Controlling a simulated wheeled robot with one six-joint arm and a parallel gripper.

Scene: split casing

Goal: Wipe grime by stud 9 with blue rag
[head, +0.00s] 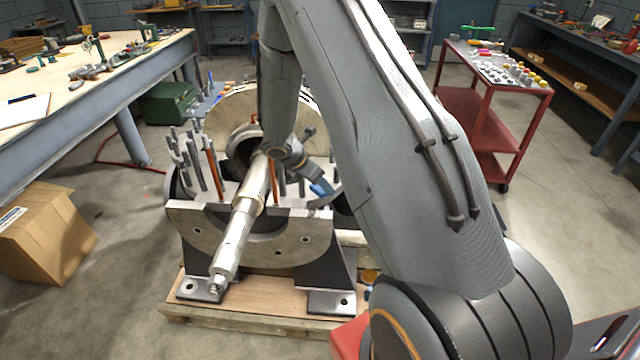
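The split casing (200,222) stands on dark feet with its flat joint face up, and a shaft (240,225) lies across it. Several upright studs stand on the face, grey ones (190,165) at the left and copper-coloured ones (213,170). Stud numbers are not readable, so I cannot tell which is stud 9. My gripper (325,191) is low over the right side of the casing, with the blue rag (319,188) between its fingers. The rag is close to the joint face; contact is not clear. No grime is distinguishable, and my arm hides part of the right side.
The casing rests on a wooden pallet (250,322). A workbench (150,55) with tools is at the left, a cardboard box (45,232) below it. A red cart (500,95) with small parts stands at the right. Open floor lies between.

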